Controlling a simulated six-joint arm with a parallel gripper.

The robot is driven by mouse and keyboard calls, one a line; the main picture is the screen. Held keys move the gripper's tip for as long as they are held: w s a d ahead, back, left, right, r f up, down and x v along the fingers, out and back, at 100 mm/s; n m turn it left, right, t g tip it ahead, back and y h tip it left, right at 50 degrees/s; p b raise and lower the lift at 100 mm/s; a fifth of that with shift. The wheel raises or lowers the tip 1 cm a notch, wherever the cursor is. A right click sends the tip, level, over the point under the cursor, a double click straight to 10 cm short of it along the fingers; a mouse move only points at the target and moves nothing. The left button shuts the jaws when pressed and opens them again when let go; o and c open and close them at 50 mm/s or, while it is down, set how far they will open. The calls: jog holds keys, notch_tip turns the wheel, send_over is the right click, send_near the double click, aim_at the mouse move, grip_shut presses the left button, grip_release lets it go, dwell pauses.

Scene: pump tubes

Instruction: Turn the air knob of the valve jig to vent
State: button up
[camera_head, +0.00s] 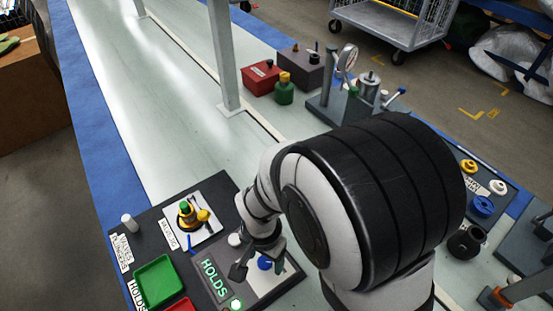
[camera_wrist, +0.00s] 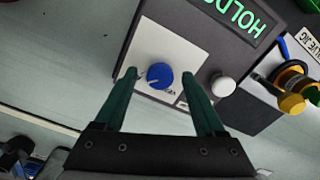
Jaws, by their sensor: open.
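The blue air knob (camera_wrist: 160,76) sits on a white panel (camera_wrist: 168,45) in the wrist view, with a pale pointer mark on its face. In the head view the blue knob (camera_head: 264,263) shows just below my wrist. My gripper (camera_wrist: 159,80) is open, with one green finger on each side of the knob in the wrist view. I cannot tell how far the fingertips are above the panel. The valve, with yellow, green and black parts (camera_head: 187,213), stands on a white plate beside the panel, and also shows in the wrist view (camera_wrist: 291,85).
A lit display reading HOLDS (camera_head: 215,279) and a white button (camera_wrist: 223,86) are close to the knob. A green tray (camera_head: 155,281) and a red tray (camera_head: 180,307) are at the left. A red box (camera_head: 262,78) and a green bottle (camera_head: 284,90) stand farther back.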

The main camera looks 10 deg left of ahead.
grip_shut()
dwell(0.3)
jog(key=shift+n, duration=0.4)
jog(key=n, duration=0.3)
jog(key=shift+n, duration=0.4)
jog(key=n, duration=0.4)
jog(key=shift+n, duration=0.3)
jog(key=n, duration=0.4)
jog(key=shift+n, duration=2.4)
